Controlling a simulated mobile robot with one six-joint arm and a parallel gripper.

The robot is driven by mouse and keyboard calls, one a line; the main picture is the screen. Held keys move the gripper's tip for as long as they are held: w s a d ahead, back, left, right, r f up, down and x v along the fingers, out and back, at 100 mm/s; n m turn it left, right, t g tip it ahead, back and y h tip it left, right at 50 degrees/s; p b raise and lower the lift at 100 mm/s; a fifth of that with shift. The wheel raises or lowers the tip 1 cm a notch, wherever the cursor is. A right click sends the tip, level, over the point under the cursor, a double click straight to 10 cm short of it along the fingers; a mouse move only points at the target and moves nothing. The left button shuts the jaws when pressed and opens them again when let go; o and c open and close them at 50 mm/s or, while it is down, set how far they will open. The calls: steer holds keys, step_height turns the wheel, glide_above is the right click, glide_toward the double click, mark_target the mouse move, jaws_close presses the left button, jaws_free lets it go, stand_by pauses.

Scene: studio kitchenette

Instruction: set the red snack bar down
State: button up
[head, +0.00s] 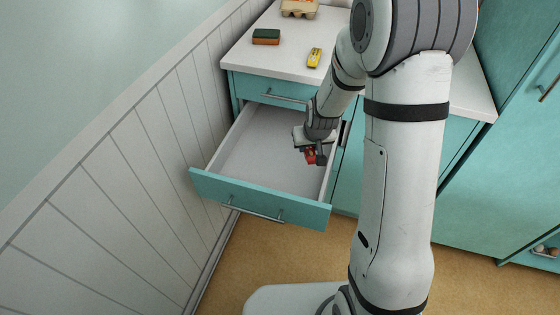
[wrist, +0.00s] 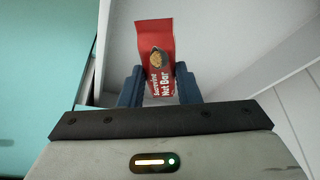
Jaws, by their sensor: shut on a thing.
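The red snack bar (wrist: 155,45) is upright in the wrist view, with "Nut Bar" lettering and a round picture on its front. My gripper (wrist: 160,85) is shut on its lower part, one dark finger on each side. In the head view my gripper (head: 316,157) is at the right side of the open drawer (head: 250,150), and a small part of the red snack bar (head: 310,155) shows beside the fingers. The drawer is otherwise bare inside. I cannot tell whether the bar touches the drawer floor.
The white counter (head: 285,60) above the drawer holds a green and brown sponge (head: 266,37), a yellow object (head: 314,57) and an egg carton (head: 299,8). The drawer's left and middle floor is free. A panelled wall (head: 130,150) stands close on the left.

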steer(key=w+a+f+n+b, duration=0.25)
steer(key=a+b, duration=0.35)
steer(key=b, duration=0.3)
steer(key=y+b, duration=0.1)
steer(key=b, duration=0.8)
glide_above(270, 175)
steer(key=s+d, duration=0.1)
steer(key=shift+n, duration=0.55)
step_height(270, 175, down, 11)
steer(key=b, duration=0.3)
steer(key=shift+s+a+r+b, duration=0.1)
steer(key=shift+s+r+b, duration=0.1)
steer(key=shift+b, duration=0.1)
steer(key=shift+r+y, duration=0.1)
steer(key=shift+y, duration=0.2)
steer(key=o, duration=1)
steer(key=shift+o, duration=0.2)
